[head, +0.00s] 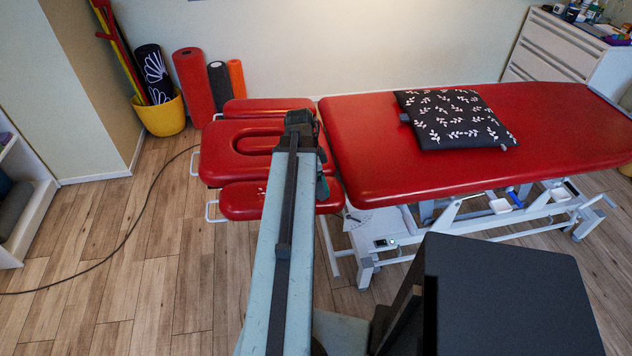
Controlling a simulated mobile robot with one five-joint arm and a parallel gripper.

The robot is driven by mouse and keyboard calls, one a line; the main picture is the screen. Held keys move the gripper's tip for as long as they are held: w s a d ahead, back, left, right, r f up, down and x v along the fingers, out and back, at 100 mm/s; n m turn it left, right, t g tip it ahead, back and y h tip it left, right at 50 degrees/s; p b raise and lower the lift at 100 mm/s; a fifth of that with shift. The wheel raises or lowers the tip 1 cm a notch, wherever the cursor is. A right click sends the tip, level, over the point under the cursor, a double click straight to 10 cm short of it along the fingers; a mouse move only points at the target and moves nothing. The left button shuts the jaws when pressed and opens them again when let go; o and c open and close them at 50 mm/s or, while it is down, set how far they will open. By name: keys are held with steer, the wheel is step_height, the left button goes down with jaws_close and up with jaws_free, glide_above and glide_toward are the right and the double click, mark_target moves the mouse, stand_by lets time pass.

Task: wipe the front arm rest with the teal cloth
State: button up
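The front arm rest (242,201) is the red padded piece on the near side of the couch's head end, with a small pale mark on its top. My arm crosses over it and hides its middle. A small dark teal patch (322,187), which looks like the teal cloth, shows just right of my arm, over the right part of this arm rest. I cannot tell whether it touches the pad. The end of my arm is mostly hidden behind its own links, so my gripper's fingers and their hold on the cloth cannot be made out.
The red head section (215,155) with its face opening and the far arm rest (270,107) lie behind. The long couch (360,150) carries a dark leaf-patterned cushion (455,118). A cable (130,232) runs over open floor at left. A yellow bucket (160,117) stands by the wall.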

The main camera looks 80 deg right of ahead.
mark_target(260, 192)
steer(key=shift+w+a+r+p, duration=0.35)
steer(key=shift+w+a, duration=0.9)
steer(key=shift+w, duration=1.6)
steer(key=shift+w+a+r+p, duration=0.3)
steer(key=shift+w+a, duration=1)
steer(key=shift+w, duration=1.6)
steer(key=shift+w+a+r+p, duration=0.35)
steer(key=shift+w+a, duration=0.9)
steer(key=shift+w, duration=1.6)
steer(key=r+p, duration=0.6)
steer(key=shift+s+d, duration=0.15)
steer(key=shift+s, duration=0.2)
step_height(260, 192, up, 3)
steer(key=p, duration=0.3)
steer(key=shift+s+d, duration=0.1)
steer(key=shift+s, duration=0.05)
